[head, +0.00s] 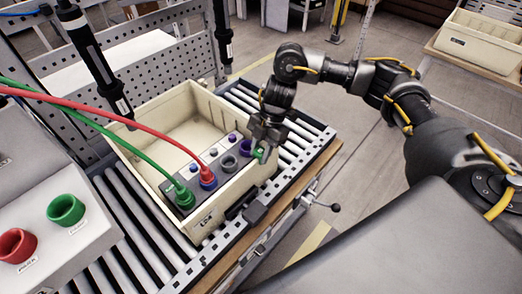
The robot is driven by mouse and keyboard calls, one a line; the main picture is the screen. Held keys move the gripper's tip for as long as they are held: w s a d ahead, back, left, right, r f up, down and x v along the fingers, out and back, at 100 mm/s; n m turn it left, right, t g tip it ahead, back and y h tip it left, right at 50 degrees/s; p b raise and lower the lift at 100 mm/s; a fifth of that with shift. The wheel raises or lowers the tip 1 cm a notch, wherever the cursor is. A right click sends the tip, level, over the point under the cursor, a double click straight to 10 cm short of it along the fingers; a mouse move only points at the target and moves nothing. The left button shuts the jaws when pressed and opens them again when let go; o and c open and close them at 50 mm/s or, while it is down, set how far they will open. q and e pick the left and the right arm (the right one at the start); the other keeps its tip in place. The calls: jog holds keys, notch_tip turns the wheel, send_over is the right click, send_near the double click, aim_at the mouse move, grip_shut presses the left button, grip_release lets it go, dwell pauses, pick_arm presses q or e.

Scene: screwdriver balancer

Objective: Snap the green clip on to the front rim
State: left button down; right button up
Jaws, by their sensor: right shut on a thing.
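A cream crate (235,192) stands on a roller conveyor, with a grey block (170,181) inside. My right gripper (264,150) points down at the right end of the crate's near rim. It is shut on the small green clip (258,154), which shows at its fingertips right by that rim. The fingers partly cover the clip, and I cannot tell whether it sits on the rim or just above it. My left gripper is out of view.
Green and red hoses (110,106) arch into the block. Purple (245,147) and grey rings sit on it. Black screwdrivers (95,60) hang above the crate's left side. A grey panel (92,232) with red and green sockets stands at the left. A handle (325,206) sticks out below the conveyor.

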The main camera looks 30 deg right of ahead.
jog(key=shift+f, duration=0.1)
dwell(0.6)
jog(key=shift+w, duration=0.1)
jog(key=o, duration=1.2)
jog(key=v, duration=1)
jog(key=shift+d+r+b, duration=0.1)
jog(key=shift+r+b, duration=0.25)
jog(key=shift+d, duration=0.1)
